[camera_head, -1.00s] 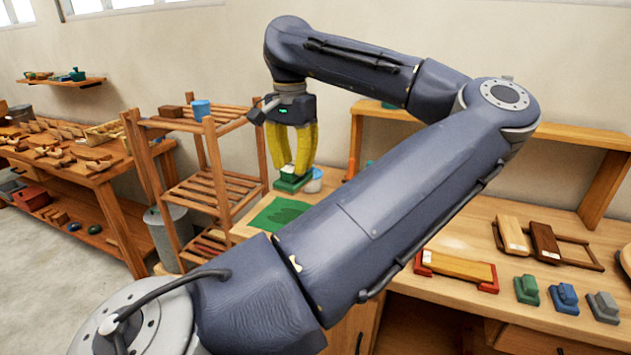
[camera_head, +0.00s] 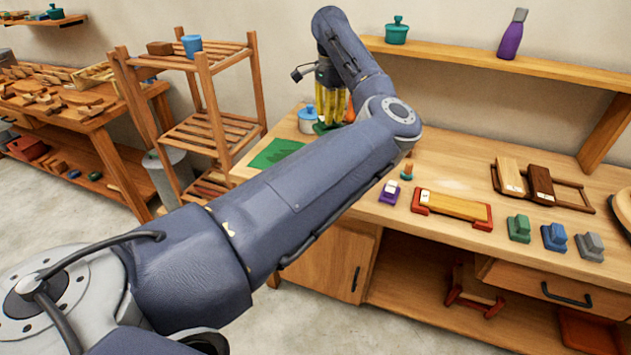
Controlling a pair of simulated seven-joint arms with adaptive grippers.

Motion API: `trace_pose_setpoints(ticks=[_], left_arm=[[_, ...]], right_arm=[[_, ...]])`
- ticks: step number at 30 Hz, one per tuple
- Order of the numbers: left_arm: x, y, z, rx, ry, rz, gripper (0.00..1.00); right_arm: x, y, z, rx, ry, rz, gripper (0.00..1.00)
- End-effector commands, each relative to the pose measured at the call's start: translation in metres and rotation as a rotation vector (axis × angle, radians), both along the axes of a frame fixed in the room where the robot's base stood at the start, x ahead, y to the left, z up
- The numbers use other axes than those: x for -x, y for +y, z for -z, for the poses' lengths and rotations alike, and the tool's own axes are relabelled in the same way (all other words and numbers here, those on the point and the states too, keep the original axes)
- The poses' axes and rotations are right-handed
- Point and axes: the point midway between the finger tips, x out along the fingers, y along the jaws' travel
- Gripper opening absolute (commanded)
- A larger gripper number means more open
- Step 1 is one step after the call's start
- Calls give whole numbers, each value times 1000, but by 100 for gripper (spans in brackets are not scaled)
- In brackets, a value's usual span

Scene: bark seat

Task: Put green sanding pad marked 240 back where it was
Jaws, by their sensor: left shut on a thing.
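My left gripper (camera_head: 329,118), with yellow fingers, is shut on a green block (camera_head: 321,128) over the back left of the bench, just right of a blue-lidded pot (camera_head: 308,118). My own forearm hides part of the block, and no number can be read on it. I cannot tell whether it touches the bench. Another green pad-like block (camera_head: 519,228) stands at the bench's front right, left of a blue one (camera_head: 555,237) and a grey one (camera_head: 590,246). No marking on these is legible. My right gripper is not in view.
A green mat (camera_head: 275,152) lies left of my arm. A red-ended holder with a wooden block (camera_head: 453,206), a purple block (camera_head: 389,192) and a wooden rack (camera_head: 567,196) stand on the bench (camera_head: 445,250). A raised shelf (camera_head: 470,58) runs along the back. A slatted shelf unit (camera_head: 205,140) stands left.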

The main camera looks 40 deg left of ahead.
Motion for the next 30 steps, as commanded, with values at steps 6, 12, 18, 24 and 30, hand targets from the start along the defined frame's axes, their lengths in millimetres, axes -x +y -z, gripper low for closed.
trace_pose_setpoints(ticks=[6,12,18,24,30], left_arm=[[-7,-9,20,0,2,18,0],[-6,-9,64,1,3,18,0],[-6,-9,108,-1,3,18,0],[-6,-9,141,0,0,18,0],[-7,-9,156,-1,-1,18,0]], right_arm=[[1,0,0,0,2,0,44],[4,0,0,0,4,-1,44],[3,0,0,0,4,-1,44],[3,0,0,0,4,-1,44],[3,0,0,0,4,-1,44]])
